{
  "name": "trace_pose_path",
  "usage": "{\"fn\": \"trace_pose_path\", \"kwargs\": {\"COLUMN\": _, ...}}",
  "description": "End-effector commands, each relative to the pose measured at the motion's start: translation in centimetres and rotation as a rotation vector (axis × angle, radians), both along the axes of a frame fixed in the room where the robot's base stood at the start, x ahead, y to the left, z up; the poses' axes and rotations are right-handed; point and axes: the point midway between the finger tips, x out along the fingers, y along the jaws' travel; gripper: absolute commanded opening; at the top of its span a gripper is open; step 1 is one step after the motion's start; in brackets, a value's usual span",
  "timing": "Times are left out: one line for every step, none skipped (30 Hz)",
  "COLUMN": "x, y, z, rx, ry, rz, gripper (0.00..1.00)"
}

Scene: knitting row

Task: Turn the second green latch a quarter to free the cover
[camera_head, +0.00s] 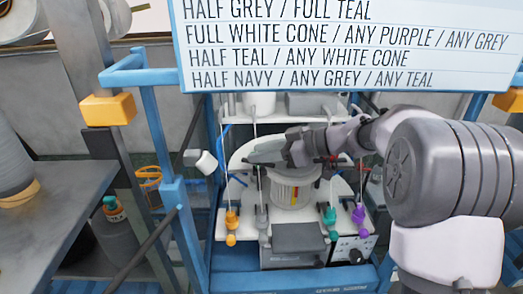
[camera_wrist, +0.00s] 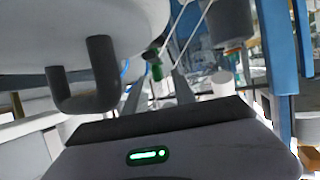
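In the wrist view my gripper's two grey fingers stand apart with a gap between them (camera_wrist: 158,88). A small green part (camera_wrist: 157,70) shows beyond the fingertips; I cannot tell whether it is a latch or whether it is touched. In the head view my gripper (camera_head: 262,152) is over the white machine, near the ribbed drum (camera_head: 292,192), and its fingers are hard to make out. A white rounded body (camera_wrist: 100,30) with a dark U-shaped handle (camera_wrist: 90,80) is at upper left in the wrist view. I cannot pick out the second latch or the cover for certain.
Orange (camera_head: 231,220), teal (camera_head: 330,217) and purple (camera_head: 359,214) fittings hang at the machine's front. Blue frame posts (camera_head: 160,130) flank it. A sign (camera_head: 350,50) hangs above. A grey table (camera_head: 60,215) stands left.

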Motion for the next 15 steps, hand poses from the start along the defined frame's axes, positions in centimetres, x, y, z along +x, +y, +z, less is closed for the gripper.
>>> {"fn": "trace_pose_path", "kwargs": {"x": 0.03, "y": 0.07, "z": -0.05, "rx": 0.0, "ry": 0.0, "rz": 0.0, "gripper": 0.32}}
{"fn": "trace_pose_path", "kwargs": {"x": 0.03, "y": 0.08, "z": -0.07, "rx": -0.001, "ry": 0.0, "rz": 0.0, "gripper": 0.32}}
{"fn": "trace_pose_path", "kwargs": {"x": 0.03, "y": 0.07, "z": -0.08, "rx": -0.001, "ry": 0.0, "rz": 0.0, "gripper": 0.32}}
{"fn": "trace_pose_path", "kwargs": {"x": 0.03, "y": 0.07, "z": -0.08, "rx": -0.001, "ry": 0.0, "rz": 0.0, "gripper": 0.32}}
{"fn": "trace_pose_path", "kwargs": {"x": 0.03, "y": 0.06, "z": -0.07, "rx": -0.001, "ry": 0.0, "rz": 0.0, "gripper": 0.32}}
{"fn": "trace_pose_path", "kwargs": {"x": 0.02, "y": 0.07, "z": -0.06, "rx": -0.001, "ry": 0.0, "rz": 0.0, "gripper": 0.32}}
{"fn": "trace_pose_path", "kwargs": {"x": 0.01, "y": 0.06, "z": -0.06, "rx": -0.001, "ry": 0.0, "rz": 0.0, "gripper": 0.28}}
{"fn": "trace_pose_path", "kwargs": {"x": 0.01, "y": 0.06, "z": -0.06, "rx": -0.001, "ry": 0.0, "rz": 0.0, "gripper": 0.22}}
{"fn": "trace_pose_path", "kwargs": {"x": 0.01, "y": 0.05, "z": -0.05, "rx": -0.001, "ry": 0.0, "rz": 0.0, "gripper": 0.14}}
{"fn": "trace_pose_path", "kwargs": {"x": 0.01, "y": 0.05, "z": -0.05, "rx": -0.001, "ry": 0.0, "rz": 0.0, "gripper": 0.08}}
{"fn": "trace_pose_path", "kwargs": {"x": 0.01, "y": 0.06, "z": -0.05, "rx": -0.001, "ry": 0.0, "rz": 0.0, "gripper": 0.02}}
{"fn": "trace_pose_path", "kwargs": {"x": 0.01, "y": 0.06, "z": -0.05, "rx": -0.001, "ry": 0.0, "rz": 0.0, "gripper": 0.0}}
{"fn": "trace_pose_path", "kwargs": {"x": 0.0, "y": 0.05, "z": -0.04, "rx": 0.0, "ry": 0.0, "rz": 0.0, "gripper": 0.0}}
{"fn": "trace_pose_path", "kwargs": {"x": 0.0, "y": 0.05, "z": -0.04, "rx": -0.001, "ry": 0.0, "rz": 0.0, "gripper": 0.0}}
{"fn": "trace_pose_path", "kwargs": {"x": 0.0, "y": 0.05, "z": -0.04, "rx": 0.0, "ry": 0.0, "rz": 0.0, "gripper": 0.0}}
